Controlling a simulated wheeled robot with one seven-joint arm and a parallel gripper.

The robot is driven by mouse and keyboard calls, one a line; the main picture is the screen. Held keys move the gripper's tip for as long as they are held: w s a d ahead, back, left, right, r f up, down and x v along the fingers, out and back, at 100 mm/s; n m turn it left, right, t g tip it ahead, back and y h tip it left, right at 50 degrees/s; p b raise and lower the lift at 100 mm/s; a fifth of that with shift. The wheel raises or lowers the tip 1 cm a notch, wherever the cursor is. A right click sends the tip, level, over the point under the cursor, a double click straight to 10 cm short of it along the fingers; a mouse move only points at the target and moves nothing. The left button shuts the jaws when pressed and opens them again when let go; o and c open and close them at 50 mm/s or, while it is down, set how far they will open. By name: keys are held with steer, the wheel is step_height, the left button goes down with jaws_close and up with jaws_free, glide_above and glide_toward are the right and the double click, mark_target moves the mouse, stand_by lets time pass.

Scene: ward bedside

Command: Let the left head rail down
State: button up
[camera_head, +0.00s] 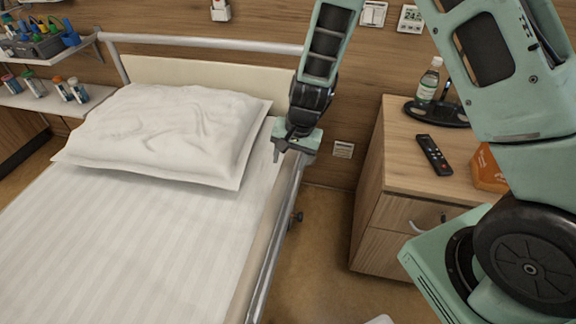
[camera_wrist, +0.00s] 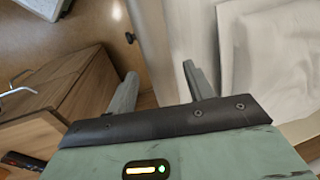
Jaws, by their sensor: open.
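The bed's side rail (camera_head: 268,262) is a metal bar running along the mattress edge on the right of the bed in the head view. Its upper end is hidden behind my gripper (camera_head: 291,155), which points down over the head end of that side, next to the pillow. A dark knob (camera_head: 297,217) juts out from the bed side below it; the knob also shows in the wrist view (camera_wrist: 130,38). In the wrist view my gripper (camera_wrist: 160,73) has its two fingers apart, with a pale strip of the bed side between them. I cannot tell whether they touch it.
A white pillow (camera_head: 165,132) lies on the bed (camera_head: 130,240) left of my gripper. A wooden bedside cabinet (camera_head: 385,195) stands to the right, bearing a remote (camera_head: 434,155) and a bottle (camera_head: 428,83). Open floor (camera_head: 325,235) lies between bed and cabinet.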

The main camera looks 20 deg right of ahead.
steer(key=shift+w+a+f, duration=0.1)
steer(key=shift+f, duration=0.55)
steer(key=shift+w+a+f, duration=0.1)
steer(key=shift+f, duration=0.5)
